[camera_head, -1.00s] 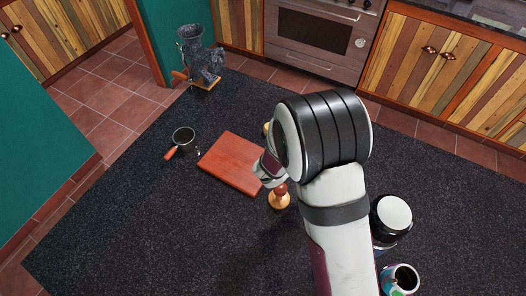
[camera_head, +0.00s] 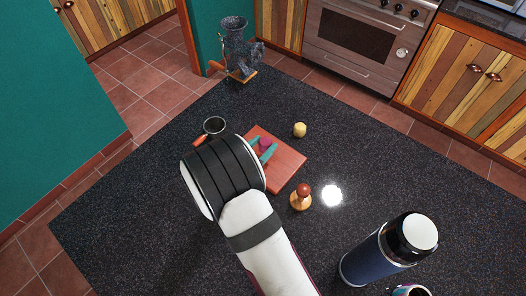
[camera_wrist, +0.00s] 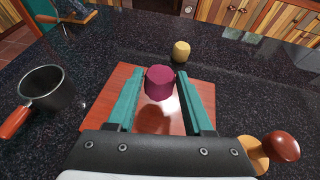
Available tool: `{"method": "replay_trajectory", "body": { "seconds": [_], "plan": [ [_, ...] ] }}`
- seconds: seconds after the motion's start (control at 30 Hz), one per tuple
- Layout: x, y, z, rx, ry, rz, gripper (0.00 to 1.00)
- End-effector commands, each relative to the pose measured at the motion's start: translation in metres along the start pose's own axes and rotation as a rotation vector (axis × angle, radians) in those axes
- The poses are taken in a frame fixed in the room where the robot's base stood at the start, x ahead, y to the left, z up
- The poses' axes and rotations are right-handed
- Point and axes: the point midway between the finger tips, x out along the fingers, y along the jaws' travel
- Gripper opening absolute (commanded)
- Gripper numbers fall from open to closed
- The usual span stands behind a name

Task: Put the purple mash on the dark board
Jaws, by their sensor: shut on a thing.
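The purple mash (camera_wrist: 160,82) is a short, round-sided purple block between the teal fingers of my gripper (camera_wrist: 159,80) in the wrist view. My gripper is shut on it. In the head view the mash (camera_head: 265,142) and my gripper (camera_head: 262,150) are over the board. The board (camera_head: 288,165) is a flat reddish-brown wooden slab; it also shows in the wrist view (camera_wrist: 204,92). A dark patch, shadow or reflection, shows on the board below the mash. I cannot tell whether the mash touches the board. My wrist hides the board's left part in the head view.
A yellow block (camera_head: 300,130) stands behind the board. A wooden stamp with a red knob (camera_head: 302,196) stands to its front right. A small pot (camera_wrist: 47,90) is at the left. A blue flask (camera_head: 372,262) stands at front right, and a grinder (camera_head: 238,48) at the back.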

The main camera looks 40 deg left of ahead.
Motion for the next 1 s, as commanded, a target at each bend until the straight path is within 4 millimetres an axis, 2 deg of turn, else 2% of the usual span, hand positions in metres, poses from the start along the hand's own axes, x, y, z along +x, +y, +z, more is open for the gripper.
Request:
{"method": "replay_trajectory", "body": {
  "seconds": [0.1, 0.17, 0.53, 0.57, 0.7, 1.0],
  "plan": [
    [0.009, 0.0, -0.024, -0.004, 0.002, -0.001, 0.2],
    [0.012, -0.001, -0.03, -0.004, 0.002, -0.002, 0.2],
    [0.014, -0.001, -0.034, -0.001, 0.001, -0.001, 0.2],
    [0.014, -0.001, -0.034, 0.0, 0.001, -0.001, 0.57],
    [0.014, -0.001, -0.034, -0.001, 0.001, -0.001, 0.81],
    [0.013, -0.001, -0.032, 0.0, 0.001, -0.001, 0.81]
  ]
}}
